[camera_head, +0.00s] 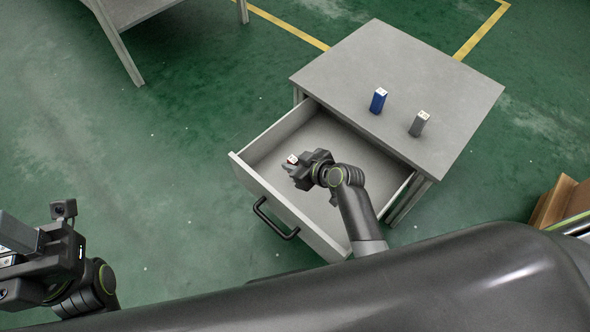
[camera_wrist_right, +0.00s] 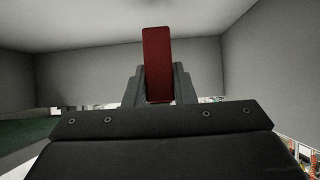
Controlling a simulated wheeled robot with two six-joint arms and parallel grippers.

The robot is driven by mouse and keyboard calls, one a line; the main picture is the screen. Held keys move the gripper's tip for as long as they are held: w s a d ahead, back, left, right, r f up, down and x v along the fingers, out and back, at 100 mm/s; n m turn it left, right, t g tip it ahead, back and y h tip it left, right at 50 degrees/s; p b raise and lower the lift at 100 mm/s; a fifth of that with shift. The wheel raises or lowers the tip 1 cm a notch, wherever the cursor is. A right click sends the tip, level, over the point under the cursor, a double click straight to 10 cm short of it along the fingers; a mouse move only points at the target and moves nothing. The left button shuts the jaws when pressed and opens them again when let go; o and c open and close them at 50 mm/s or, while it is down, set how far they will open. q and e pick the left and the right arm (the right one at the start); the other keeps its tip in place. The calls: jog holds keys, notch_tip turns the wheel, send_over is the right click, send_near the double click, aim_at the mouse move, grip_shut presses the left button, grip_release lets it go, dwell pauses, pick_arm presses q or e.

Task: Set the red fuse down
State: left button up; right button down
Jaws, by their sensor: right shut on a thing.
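My right gripper (camera_head: 297,171) is inside the open drawer (camera_head: 257,187) of the grey cabinet. It is shut on the red fuse (camera_head: 291,159), of which only a small red and white end shows in the head view. In the right wrist view the red fuse (camera_wrist_right: 158,62) stands out as a dark red block between the two fingers (camera_wrist_right: 158,92), with grey drawer walls around it. Whether the fuse touches the drawer floor cannot be told. My left gripper (camera_head: 12,258) is at the lower left edge, partly cut off, and its jaws are unclear.
A blue fuse (camera_head: 378,101) and a grey fuse (camera_head: 419,124) stand upright on the cabinet top (camera_head: 400,70). The drawer has a black handle (camera_head: 272,222) on its front. The visible drawer floor around the gripper is bare. A cardboard box (camera_head: 556,203) is at the right edge.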

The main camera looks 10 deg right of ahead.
jog(key=shift+f+b, duration=0.4)
jog(key=shift+f, duration=0.95)
jog(key=c, duration=1.2)
grip_release()
jog(key=shift+r, duration=0.15)
